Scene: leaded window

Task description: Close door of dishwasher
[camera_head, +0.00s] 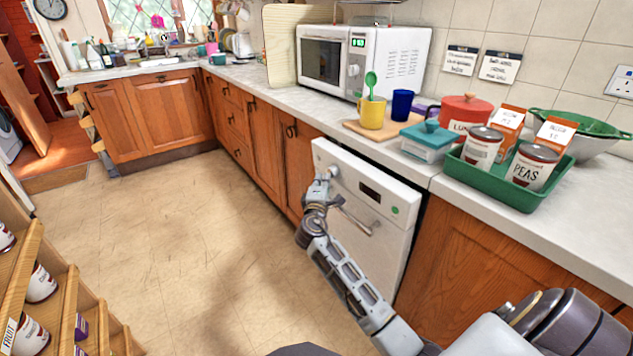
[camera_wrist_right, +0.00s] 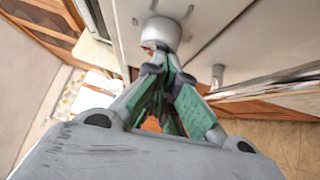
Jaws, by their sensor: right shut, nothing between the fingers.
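The white dishwasher door (camera_head: 376,246) stands nearly upright under the worktop in the head view. Its top edge is close to the worktop edge, and a dark strip shows along its right side. I cannot tell whether it is fully shut. It has a dark display, a grey bar handle (camera_head: 354,222) and a round knob (camera_head: 333,171) at upper left. My right gripper (camera_head: 325,180) is shut and empty at the knob. In the right wrist view, its green-padded fingers (camera_wrist_right: 165,65) point at the white knob (camera_wrist_right: 162,30); contact is unclear. My left gripper is not in view.
Wooden cupboards (camera_head: 263,142) flank the dishwasher. The worktop above bears a microwave (camera_head: 391,60), a yellow mug (camera_head: 372,113) and a green tray (camera_head: 468,177) of tins. A wooden shelf (camera_head: 62,310) stands at lower left. The floor (camera_head: 190,220) between is clear.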

